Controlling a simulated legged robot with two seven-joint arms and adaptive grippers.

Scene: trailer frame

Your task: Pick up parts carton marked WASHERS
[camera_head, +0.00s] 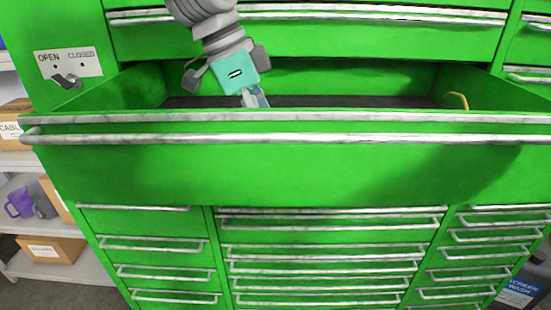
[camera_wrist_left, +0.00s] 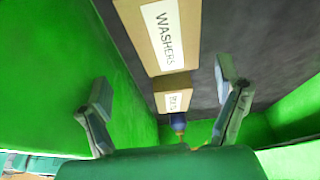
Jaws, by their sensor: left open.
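The carton marked WASHERS (camera_wrist_left: 160,40) is a brown box with a white label, lying inside the open drawer in the left wrist view. In the head view the drawer front (camera_head: 280,170) hides it. My left gripper (camera_head: 243,88) reaches down into the left part of the drawer. In the left wrist view its fingers (camera_wrist_left: 163,82) are spread wide and hold nothing. The carton lies ahead of them, between their lines, apart from both. My right gripper is in neither view.
A smaller labelled carton (camera_wrist_left: 173,98) and a blue object (camera_wrist_left: 178,122) line up with the washers carton. Green drawer walls (camera_wrist_left: 70,50) flank the fingers. A yellow curved thing (camera_head: 457,100) lies at the drawer's right end. A shelf with boxes (camera_head: 50,248) stands at the left.

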